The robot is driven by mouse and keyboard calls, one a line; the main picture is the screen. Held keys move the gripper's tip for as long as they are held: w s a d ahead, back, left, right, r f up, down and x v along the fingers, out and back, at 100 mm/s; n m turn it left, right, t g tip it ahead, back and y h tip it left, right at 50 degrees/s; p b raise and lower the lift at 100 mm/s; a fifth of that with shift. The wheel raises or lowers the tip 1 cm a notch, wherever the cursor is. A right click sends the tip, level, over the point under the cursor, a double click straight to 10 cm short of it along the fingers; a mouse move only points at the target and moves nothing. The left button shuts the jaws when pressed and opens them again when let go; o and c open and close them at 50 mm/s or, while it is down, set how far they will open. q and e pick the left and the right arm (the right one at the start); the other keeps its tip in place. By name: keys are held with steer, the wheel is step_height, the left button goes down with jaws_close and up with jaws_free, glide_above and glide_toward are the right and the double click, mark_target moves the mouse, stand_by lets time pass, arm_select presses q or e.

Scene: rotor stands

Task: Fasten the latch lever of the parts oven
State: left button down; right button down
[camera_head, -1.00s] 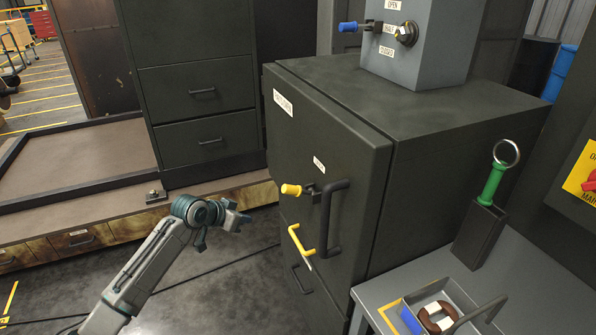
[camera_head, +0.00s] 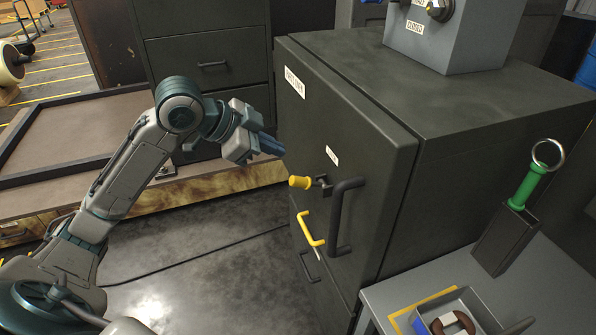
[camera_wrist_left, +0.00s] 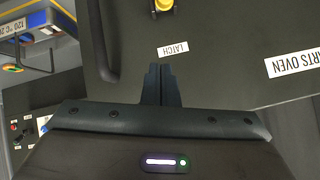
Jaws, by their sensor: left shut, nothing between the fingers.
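The parts oven (camera_head: 345,130) is a dark cabinet with its door closed against the body. The latch lever has a yellow knob (camera_head: 300,182) on a dark pivot and points left on the door, below a small white label. The knob also shows at the top of the left wrist view (camera_wrist_left: 163,5), past the LATCH label (camera_wrist_left: 173,48). My left gripper (camera_head: 281,149) is shut and empty, up and left of the knob and apart from it. In the left wrist view its closed fingers (camera_wrist_left: 160,84) point toward the door. My right gripper is not in view.
A black door handle (camera_head: 341,218) stands just right of the lever, and a yellow handle (camera_head: 310,229) sits below it. A grey bench (camera_head: 440,270) with a green-handled tool (camera_head: 528,186) is at the right. Floor is clear left of the oven.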

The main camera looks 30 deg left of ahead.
arm_select(q)
steer(key=p, duration=0.3)
glide_above(298, 182)
steer(key=d, duration=0.2)
step_height(298, 182, down, 6)
steer(key=a+f, duration=0.2)
steer(key=f, duration=0.1)
steer(key=shift+s+f+p, duration=0.15)
steer(key=shift+f+p, duration=0.15)
steer(key=shift+p, duration=0.1)
steer(key=shift+f, duration=0.15)
